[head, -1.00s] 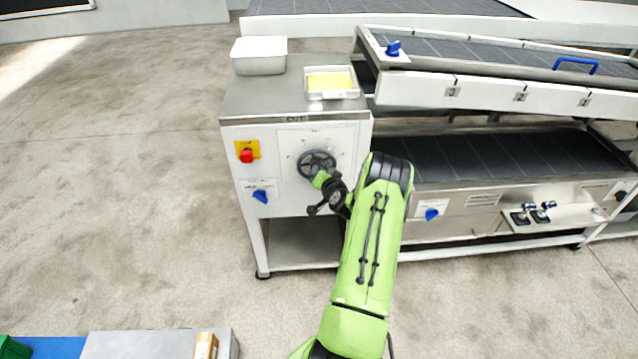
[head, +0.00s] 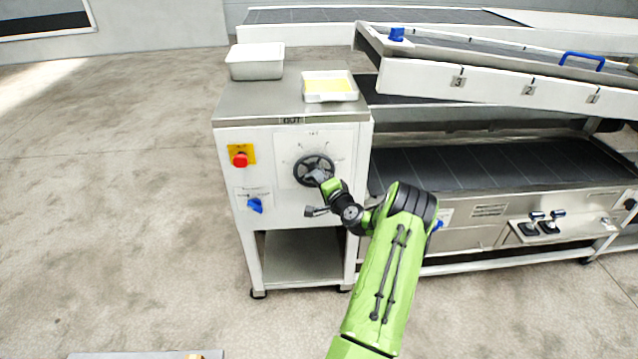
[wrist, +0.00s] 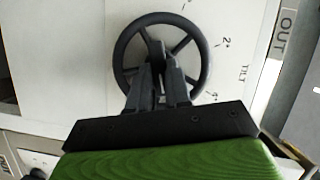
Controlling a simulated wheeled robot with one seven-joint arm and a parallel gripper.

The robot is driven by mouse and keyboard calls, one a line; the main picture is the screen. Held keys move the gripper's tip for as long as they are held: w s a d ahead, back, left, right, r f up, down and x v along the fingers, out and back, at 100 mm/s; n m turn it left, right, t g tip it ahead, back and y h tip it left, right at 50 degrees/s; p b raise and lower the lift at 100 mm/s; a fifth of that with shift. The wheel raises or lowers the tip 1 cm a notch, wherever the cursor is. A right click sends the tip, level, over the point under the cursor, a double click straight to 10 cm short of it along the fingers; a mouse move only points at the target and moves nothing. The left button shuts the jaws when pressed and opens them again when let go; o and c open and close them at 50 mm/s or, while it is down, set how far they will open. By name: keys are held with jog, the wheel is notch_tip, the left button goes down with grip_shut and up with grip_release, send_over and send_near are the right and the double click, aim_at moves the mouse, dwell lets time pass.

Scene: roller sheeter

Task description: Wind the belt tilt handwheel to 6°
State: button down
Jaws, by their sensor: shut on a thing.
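The belt tilt handwheel (head: 313,163) is a dark spoked wheel on a pale dial plate (head: 336,150) on the front of the steel cabinet. In the wrist view the handwheel (wrist: 203,52) fills the upper middle, with "TILT" and some degree marks (wrist: 225,42) on the plate beside it. My gripper (head: 319,177) reaches it from the lower right. In the wrist view my gripper (wrist: 160,75) is shut on the handwheel around its hub. The fingers hide the lower part of the hub. The reading on the scale is too small to tell.
A red knob on a yellow plate (head: 240,158) and a blue switch (head: 254,205) sit left of the wheel. A white tub (head: 255,68) and a tray with yellow content (head: 330,97) stand on top. Conveyor belts (head: 480,165) lie to the right. The floor at left is clear.

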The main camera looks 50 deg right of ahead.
dwell(0.4)
jog(key=c, duration=1.1)
grip_release()
jog(key=shift+o, duration=0.2)
jog(key=p+v, duration=0.1)
jog(key=v, duration=1.4)
jog(key=shift+s+a, duration=0.2)
jog(key=shift+s, duration=0.15)
